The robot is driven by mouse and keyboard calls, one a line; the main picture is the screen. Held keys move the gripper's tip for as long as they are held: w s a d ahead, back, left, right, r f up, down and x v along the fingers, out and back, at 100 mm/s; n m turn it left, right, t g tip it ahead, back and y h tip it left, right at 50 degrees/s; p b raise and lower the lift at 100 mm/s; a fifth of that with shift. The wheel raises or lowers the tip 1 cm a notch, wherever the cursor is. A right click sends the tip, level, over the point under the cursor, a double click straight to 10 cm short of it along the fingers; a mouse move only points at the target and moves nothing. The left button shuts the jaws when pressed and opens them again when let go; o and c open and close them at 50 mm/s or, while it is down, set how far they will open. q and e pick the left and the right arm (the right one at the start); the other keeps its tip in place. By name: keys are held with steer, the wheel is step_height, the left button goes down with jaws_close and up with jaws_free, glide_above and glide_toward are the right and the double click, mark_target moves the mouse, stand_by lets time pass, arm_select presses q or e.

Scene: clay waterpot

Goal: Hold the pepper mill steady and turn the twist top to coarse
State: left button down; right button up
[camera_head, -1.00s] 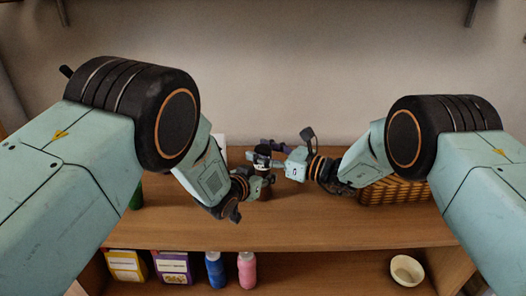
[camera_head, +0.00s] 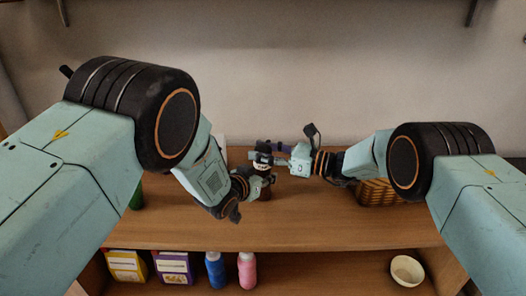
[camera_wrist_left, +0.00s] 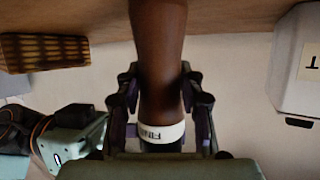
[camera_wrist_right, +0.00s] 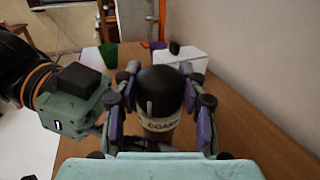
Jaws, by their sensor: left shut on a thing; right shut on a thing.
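The pepper mill stands upright on the table, with a brown body (camera_wrist_left: 160,45), a white lettered band (camera_wrist_right: 160,125) and a dark twist top (camera_wrist_right: 160,90). My left gripper (camera_head: 262,181) is shut around the brown body below the band; the left wrist view shows a finger on each side and "FIN" on the band. My right gripper (camera_head: 270,154) is shut around the dark top from the right. In the right wrist view, "COARS" shows on the band, just below and right of a small pale mark on the top. In the head view the grippers partly hide the mill.
A wicker basket (camera_head: 378,193) stands at the right, partly behind my right arm. A white box (camera_wrist_right: 180,65) and a green cup (camera_wrist_right: 109,54) stand behind the mill in the right wrist view. The lower shelf holds packets, blue and pink bottles (camera_head: 246,270) and a bowl (camera_head: 407,270).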

steer(key=shift+n+g, duration=0.5)
steer(key=shift+g, duration=0.3)
steer(key=o, duration=1.2)
steer(key=v, duration=1.2)
steer(key=shift+f, duration=0.2)
steer(key=shift+c, duration=0.2)
